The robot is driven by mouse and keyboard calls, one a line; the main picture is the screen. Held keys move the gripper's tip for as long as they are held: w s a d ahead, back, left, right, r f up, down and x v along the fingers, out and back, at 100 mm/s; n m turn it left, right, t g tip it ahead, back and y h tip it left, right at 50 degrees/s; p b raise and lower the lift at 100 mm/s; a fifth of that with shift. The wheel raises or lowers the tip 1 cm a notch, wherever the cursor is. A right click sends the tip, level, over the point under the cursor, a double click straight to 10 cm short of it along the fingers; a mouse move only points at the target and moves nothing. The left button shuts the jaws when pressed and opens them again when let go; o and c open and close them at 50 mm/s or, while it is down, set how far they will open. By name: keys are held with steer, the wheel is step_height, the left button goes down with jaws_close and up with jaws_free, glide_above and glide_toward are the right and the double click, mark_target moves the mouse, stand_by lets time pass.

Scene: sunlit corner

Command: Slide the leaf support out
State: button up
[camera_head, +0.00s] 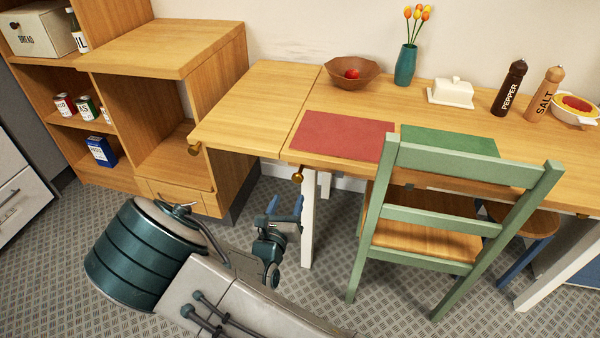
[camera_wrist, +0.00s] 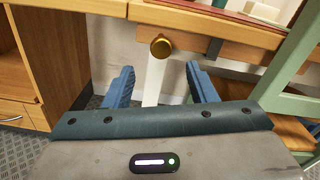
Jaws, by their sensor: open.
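A brass knob (camera_head: 297,175) sits under the table's front edge, just right of the seam between the leaf and the main top. The same knob (camera_wrist: 161,46) is in the upper middle of the wrist view, on a wooden part under the top; the rest of the leaf support is hidden. The table leaf (camera_head: 245,95) lies level with the main top. My gripper (camera_head: 285,207) is open and empty, below the knob in the head view. In the wrist view its blue fingers (camera_wrist: 160,78) stand apart on either side of the white table leg, with the knob beyond them.
A second brass knob (camera_head: 194,149) is at the leaf's left corner. A green chair (camera_head: 455,163) stands close on the right. A wooden cabinet (camera_head: 160,45) is on the left. Red (camera_head: 340,134) and green (camera_head: 450,141) mats lie on the table top. Bare floor is in front.

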mark_target(300, 171)
steer(key=b+x, duration=0.1)
steer(key=x, duration=1.1)
steer(key=shift+w+d+b, duration=0.15)
steer(key=shift+w+b, duration=0.05)
steer(key=shift+b, duration=0.1)
